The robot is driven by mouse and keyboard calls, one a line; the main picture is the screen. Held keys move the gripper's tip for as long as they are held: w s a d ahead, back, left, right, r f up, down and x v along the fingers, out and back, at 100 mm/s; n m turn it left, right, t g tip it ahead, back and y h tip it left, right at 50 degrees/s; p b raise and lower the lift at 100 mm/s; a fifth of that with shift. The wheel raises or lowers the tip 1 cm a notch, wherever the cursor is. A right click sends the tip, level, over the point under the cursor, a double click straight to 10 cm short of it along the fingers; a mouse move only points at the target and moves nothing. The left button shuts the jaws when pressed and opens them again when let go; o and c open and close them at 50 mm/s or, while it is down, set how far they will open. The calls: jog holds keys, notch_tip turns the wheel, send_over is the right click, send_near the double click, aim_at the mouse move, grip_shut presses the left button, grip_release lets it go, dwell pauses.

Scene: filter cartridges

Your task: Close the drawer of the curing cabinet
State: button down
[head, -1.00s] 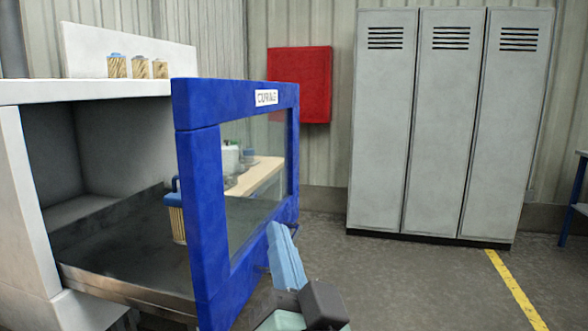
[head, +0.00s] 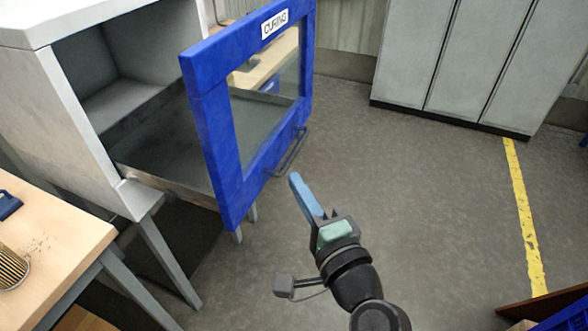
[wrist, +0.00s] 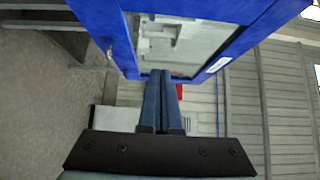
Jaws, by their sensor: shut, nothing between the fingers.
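The curing cabinet (head: 95,150) stands at the left in the head view with a dark, open cavity. Its drawer is pulled out, and the metal tray (head: 165,187) shows behind the blue-framed front (head: 222,160). The front has a window, a CURING label (head: 274,24) and a dark bar handle (head: 290,153) low on its outer side. My gripper (head: 294,178) is shut and empty, outside the front and just below the handle in the picture. In the wrist view the shut fingers (wrist: 164,75) point toward the blue frame (wrist: 115,35); I cannot tell whether they touch it.
A wooden bench (head: 60,235) with a filter cartridge (head: 12,268) stands at the left front. Grey lockers (head: 455,60) stand at the back right. Open floor with a yellow line (head: 522,215) lies right of the drawer. A cabinet leg (head: 165,260) stands below.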

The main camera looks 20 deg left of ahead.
aim_at(253, 139)
jog(key=shift+w+a+p, duration=0.3)
jog(key=shift+w+a, duration=0.7)
jog(key=shift+a, duration=0.6)
jog(key=shift+w+a+p, duration=0.3)
jog(key=shift+w+a, duration=0.7)
jog(key=shift+a, duration=0.55)
jog(key=shift+w+a+p, duration=0.3)
jog(key=shift+w+a, duration=0.7)
jog(key=shift+a, duration=0.6)
jog(key=shift+a, duration=0.1)
